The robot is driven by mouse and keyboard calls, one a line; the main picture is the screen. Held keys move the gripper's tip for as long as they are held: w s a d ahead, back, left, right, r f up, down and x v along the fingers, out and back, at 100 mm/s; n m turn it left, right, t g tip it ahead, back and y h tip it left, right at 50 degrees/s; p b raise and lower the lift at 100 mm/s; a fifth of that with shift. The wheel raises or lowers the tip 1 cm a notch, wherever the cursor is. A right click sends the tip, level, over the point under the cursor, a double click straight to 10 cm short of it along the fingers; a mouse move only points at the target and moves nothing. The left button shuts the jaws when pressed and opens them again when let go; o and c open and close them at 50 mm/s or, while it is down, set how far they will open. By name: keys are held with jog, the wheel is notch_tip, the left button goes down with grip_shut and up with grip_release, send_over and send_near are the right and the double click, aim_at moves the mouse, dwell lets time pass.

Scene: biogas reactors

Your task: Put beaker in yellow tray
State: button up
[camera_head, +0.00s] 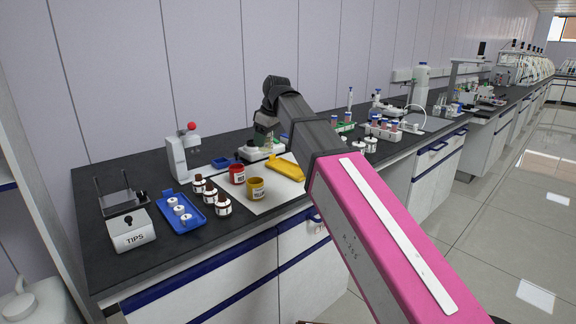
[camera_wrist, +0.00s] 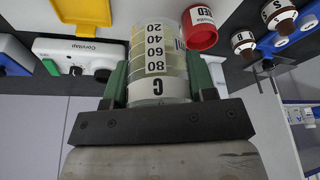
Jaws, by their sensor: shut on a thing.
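My gripper (camera_wrist: 158,82) is shut on a clear beaker (camera_wrist: 157,60), with green fingers on either side of it. In the head view my gripper (camera_head: 264,132) is above the back of the bench, beside the white device; the beaker is hard to make out there. The yellow tray (camera_head: 286,169) lies flat on a white sheet, to the right of and nearer than the gripper. Part of the tray also shows at the top left of the wrist view (camera_wrist: 88,14), apart from the beaker.
A red jar (camera_head: 237,174) and a yellow jar (camera_head: 256,189) stand left of the tray. Several brown bottles (camera_head: 211,195) and a blue tray (camera_head: 183,224) are farther left. A white device (camera_head: 252,154) stands behind the tray. Tube racks (camera_head: 383,132) are at right.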

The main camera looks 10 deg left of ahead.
jog(key=w+d+f, duration=0.4)
jog(key=w, duration=0.1)
jog(key=w+d+f, duration=0.2)
jog(key=shift+w+d+f, duration=0.1)
jog(key=shift+w+d, duration=0.25)
jog(key=shift+d, duration=0.05)
jog(key=shift+f, duration=2)
jog(key=shift+f, duration=0.1)
jog(key=o, duration=0.9)
jog(key=shift+o, duration=0.2)
jog(key=v, duration=1.2)
